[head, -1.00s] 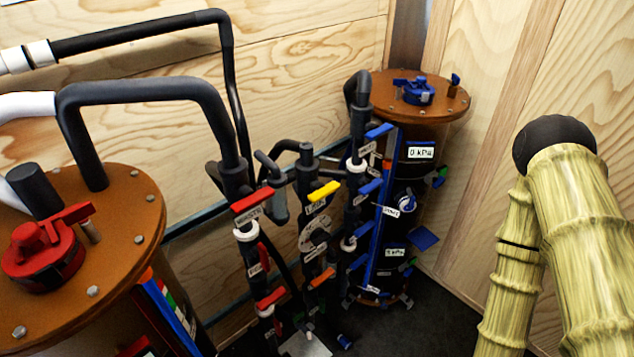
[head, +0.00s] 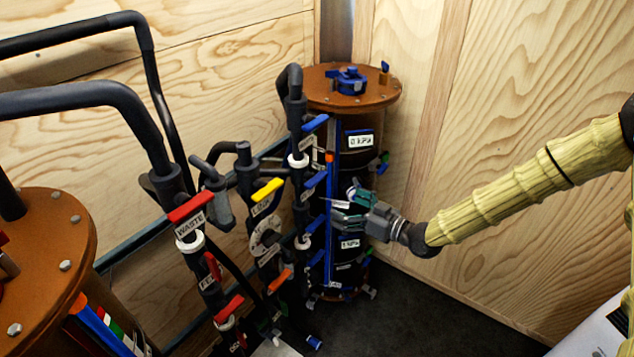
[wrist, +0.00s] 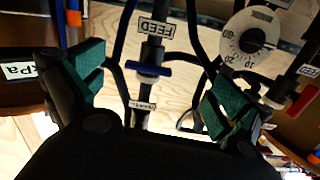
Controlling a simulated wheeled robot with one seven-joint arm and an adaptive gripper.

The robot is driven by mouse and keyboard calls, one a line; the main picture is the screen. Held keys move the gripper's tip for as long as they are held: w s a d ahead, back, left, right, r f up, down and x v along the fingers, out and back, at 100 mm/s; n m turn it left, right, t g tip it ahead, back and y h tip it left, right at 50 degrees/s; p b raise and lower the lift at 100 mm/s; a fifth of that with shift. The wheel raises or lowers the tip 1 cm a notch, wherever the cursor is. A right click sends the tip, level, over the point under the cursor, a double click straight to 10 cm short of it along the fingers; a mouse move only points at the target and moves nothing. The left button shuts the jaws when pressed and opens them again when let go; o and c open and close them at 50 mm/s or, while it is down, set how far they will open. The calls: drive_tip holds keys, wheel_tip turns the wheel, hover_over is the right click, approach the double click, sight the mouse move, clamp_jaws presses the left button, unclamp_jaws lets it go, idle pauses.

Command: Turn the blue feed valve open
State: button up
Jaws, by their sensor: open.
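In the wrist view, a blue lever handle (wrist: 150,68) sits on a dark pipe, lying across it, with an upside-down FEED label (wrist: 154,21) beside it. It shows between my gripper's spread fingers (wrist: 148,98) and apart from them. In the head view, my gripper (head: 338,206) is open, pointing left in front of the far blue-trimmed filter column. Several blue handles sit on the pipe to its left, including an upper one (head: 315,124) and a middle one (head: 314,181). Their labels are too small to read there.
The far filter column has a brown lid (head: 318,94) and a tall blue strip (head: 331,240) close to my gripper. Pipes with a red WASTE handle (head: 190,207) and a yellow handle (head: 268,190) stand left. A dial (wrist: 250,40) shows in the wrist view. Dark floor (head: 420,310) is clear at right.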

sight(320, 181)
drive_tip(key=shift+n+y, duration=0.4)
drive_tip(key=shift+n, duration=0.2)
drive_tip(key=w+a+r+p, duration=0.1)
drive_tip(key=w+a, duration=0.1)
drive_tip(key=w+a+r+p, duration=0.1)
drive_tip(key=w+a, duration=0.2)
drive_tip(key=w+a+r+p, duration=0.1)
drive_tip(key=w+a, duration=0.1)
drive_tip(key=a, duration=0.1)
drive_tip(key=shift+w, duration=0.4)
drive_tip(key=shift+c, duration=0.2)
drive_tip(key=c, duration=1)
